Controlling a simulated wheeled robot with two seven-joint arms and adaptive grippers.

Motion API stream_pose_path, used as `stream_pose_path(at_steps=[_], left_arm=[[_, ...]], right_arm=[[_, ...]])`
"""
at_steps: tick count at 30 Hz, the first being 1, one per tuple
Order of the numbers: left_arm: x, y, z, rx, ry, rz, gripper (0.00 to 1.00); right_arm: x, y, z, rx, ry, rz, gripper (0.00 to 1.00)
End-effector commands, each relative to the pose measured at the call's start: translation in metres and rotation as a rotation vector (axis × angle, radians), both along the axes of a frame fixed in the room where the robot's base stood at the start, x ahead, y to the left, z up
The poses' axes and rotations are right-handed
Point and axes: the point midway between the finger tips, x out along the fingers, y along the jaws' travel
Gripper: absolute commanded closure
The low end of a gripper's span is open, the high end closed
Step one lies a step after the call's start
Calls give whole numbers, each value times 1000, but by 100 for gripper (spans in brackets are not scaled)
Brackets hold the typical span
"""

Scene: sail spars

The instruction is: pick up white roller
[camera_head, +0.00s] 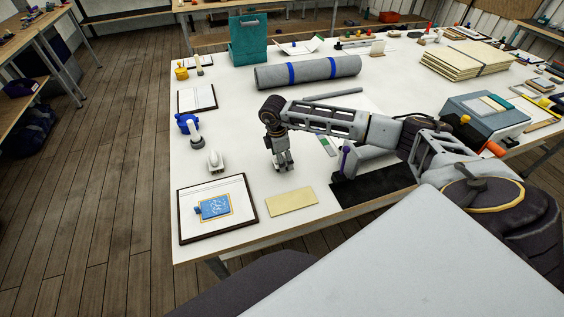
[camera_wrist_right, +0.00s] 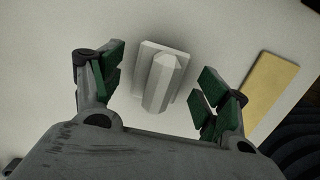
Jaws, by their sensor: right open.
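In the right wrist view, a white block with a faceted, ridged top on a flat base (camera_wrist_right: 160,80) lies on the table between the open fingers of my right gripper (camera_wrist_right: 160,88); I take it for the white roller. The fingers are apart on either side of it and do not visibly touch it. In the head view my right gripper (camera_head: 283,163) points down at the table and largely hides what lies under it. A similar small white object (camera_head: 215,161) stands to its left; I cannot tell if they are alike. My left gripper is not in view.
A yellow pad (camera_head: 291,201) lies just in front of the gripper. A framed sheet with a blue patch (camera_head: 240,188) is at front left. A blue-and-white tool (camera_head: 189,127) stands at left. A grey roll with blue bands (camera_head: 335,69) lies behind. A black mat (camera_head: 355,188) lies right.

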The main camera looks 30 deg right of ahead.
Motion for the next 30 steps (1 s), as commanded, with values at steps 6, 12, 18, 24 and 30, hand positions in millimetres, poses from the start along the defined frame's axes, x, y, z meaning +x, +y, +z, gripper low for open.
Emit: stream_pose_path(at_steps=[6,12,18,24,30], left_arm=[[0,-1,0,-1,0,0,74],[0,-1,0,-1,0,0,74],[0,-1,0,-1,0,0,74],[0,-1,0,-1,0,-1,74],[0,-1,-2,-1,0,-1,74]], right_arm=[[0,0,0,0,0,0,35],[0,0,0,0,0,0,61],[0,0,1,0,-1,0,77],[0,0,2,0,-1,0,77],[1,0,11,1,-3,-1,77]])
